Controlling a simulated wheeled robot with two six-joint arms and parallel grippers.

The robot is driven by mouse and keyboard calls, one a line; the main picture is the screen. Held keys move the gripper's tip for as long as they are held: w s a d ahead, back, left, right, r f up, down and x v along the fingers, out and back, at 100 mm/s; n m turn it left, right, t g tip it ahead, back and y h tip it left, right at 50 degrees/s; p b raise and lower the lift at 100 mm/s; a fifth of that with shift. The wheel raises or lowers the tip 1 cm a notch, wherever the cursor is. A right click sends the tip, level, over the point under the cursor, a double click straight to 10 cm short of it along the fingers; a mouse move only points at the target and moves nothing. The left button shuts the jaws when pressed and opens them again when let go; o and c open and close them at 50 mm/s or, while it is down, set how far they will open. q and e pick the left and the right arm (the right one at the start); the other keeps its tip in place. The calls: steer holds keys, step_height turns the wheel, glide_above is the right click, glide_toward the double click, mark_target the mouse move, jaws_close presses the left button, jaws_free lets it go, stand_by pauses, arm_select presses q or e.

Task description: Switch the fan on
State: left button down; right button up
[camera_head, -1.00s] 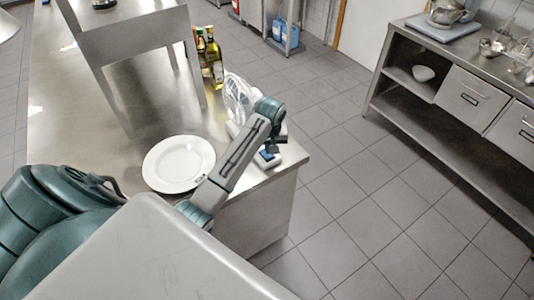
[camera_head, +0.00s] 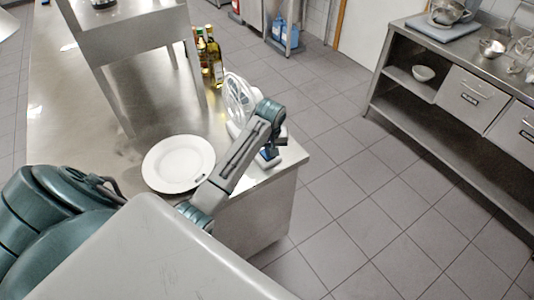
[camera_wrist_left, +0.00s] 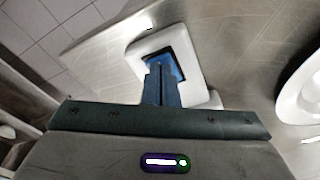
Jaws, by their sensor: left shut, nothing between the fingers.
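The white fan (camera_head: 238,98) stands on the steel counter near its right end, partly hidden behind my left arm. In the left wrist view its white base (camera_wrist_left: 190,44) shows, with a blue panel (camera_wrist_left: 178,60) set in it. My left gripper (camera_wrist_left: 158,68) is shut and empty, with its fingertips over the blue panel. I cannot tell whether they touch it. In the head view my left arm reaches across to the fan, and the fingers are small and hard to make out. My right gripper is in neither view.
A white plate (camera_head: 178,163) lies on the counter (camera_head: 80,120) left of my arm. Several bottles (camera_head: 214,62) stand behind the fan. A raised steel shelf (camera_head: 130,32) stands on the counter at the back. The tiled floor to the right is clear up to a shelving unit (camera_head: 450,135).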

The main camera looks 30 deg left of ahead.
arm_select(q)
steer(key=shift+f, duration=0.3)
steer(key=shift+r, duration=0.1)
steer(key=shift+r+p, duration=0.6)
steer(key=shift+r, duration=2.9)
